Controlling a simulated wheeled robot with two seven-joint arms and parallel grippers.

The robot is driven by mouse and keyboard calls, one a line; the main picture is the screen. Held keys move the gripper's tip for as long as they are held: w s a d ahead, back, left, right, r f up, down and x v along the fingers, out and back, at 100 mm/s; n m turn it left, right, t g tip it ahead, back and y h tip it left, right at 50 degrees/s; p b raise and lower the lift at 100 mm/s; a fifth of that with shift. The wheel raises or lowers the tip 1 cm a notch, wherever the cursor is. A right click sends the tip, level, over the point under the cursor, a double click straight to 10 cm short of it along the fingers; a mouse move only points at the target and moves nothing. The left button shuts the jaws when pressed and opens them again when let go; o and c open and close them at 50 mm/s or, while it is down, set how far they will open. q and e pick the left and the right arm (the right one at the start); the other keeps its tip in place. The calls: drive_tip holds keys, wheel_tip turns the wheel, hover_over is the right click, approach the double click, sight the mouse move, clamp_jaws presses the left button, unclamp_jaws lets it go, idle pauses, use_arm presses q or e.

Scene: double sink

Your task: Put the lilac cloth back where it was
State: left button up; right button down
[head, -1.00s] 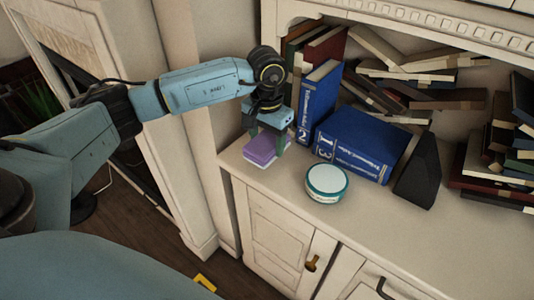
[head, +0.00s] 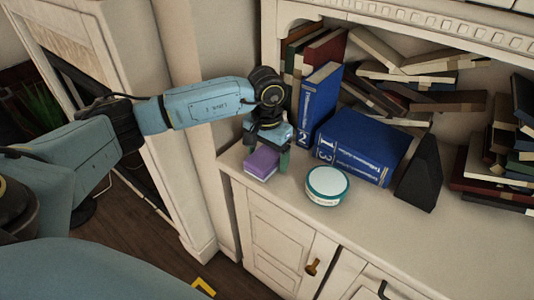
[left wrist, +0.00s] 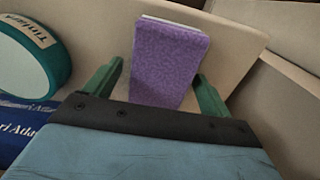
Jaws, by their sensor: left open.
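The lilac cloth (head: 262,162) looks like a thick folded block with a pale edge. It is at the left end of the white cabinet top (head: 300,200), near the front edge, beside the upright blue book. My left gripper (head: 268,151) is above and around it, pointing down. In the left wrist view the cloth (left wrist: 170,60) shows between the two green fingers of the left gripper (left wrist: 157,84), which are apart with a gap on each side. The cloth's near end is hidden by the gripper body. My right gripper is not in view.
A round teal-and-white tin (head: 327,185) stands right of the cloth. Blue books (head: 360,145), one upright and one lying, are behind it, with a black wedge-shaped bookend (head: 420,172) to their right. Stacked books (head: 495,165) fill the right. The front strip of the top is clear.

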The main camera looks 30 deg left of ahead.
sight(267, 154)
use_arm(q)
drive_tip(key=shift+r, duration=0.35)
wheel_tip(267, 154, up, 12)
drive_tip(key=p, duration=0.1)
drive_tip(key=shift+f+p, duration=0.25)
drive_tip(key=shift+p, duration=0.15)
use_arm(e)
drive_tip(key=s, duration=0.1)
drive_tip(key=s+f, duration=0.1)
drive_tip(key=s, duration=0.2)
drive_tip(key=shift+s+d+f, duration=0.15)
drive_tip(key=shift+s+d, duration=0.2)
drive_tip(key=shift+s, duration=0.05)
